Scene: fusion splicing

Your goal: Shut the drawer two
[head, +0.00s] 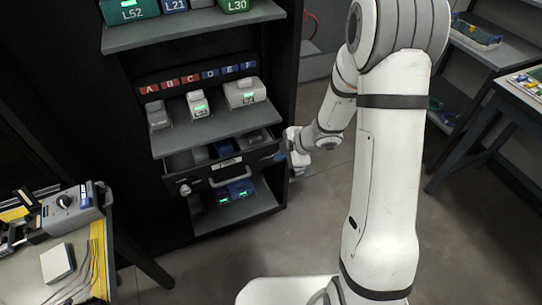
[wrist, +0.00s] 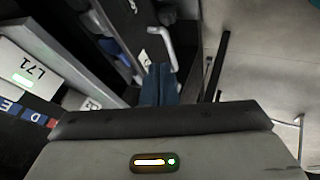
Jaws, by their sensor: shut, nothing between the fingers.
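The drawer (head: 222,178) sits in the dark cabinet, under the shelf with lettered tags. It stands partly pulled out, with small grey and blue items showing inside. Its front carries a pale handle and a white label too small to read. In the wrist view the handle (wrist: 158,45) is just beyond the fingertips. My gripper (head: 281,156) is at the right end of the drawer front, its blue fingertips pointing left. In the wrist view my gripper (wrist: 159,72) is shut and empty. I cannot tell whether the fingertips touch the drawer.
Boxes, one labelled L71 (wrist: 28,75), stand on the shelf above the drawer (head: 215,128). Blue boxes (head: 237,190) lie on the shelf below. A workbench (head: 97,250) is at the lower left and a table (head: 490,110) at the right. The floor before the cabinet is clear.

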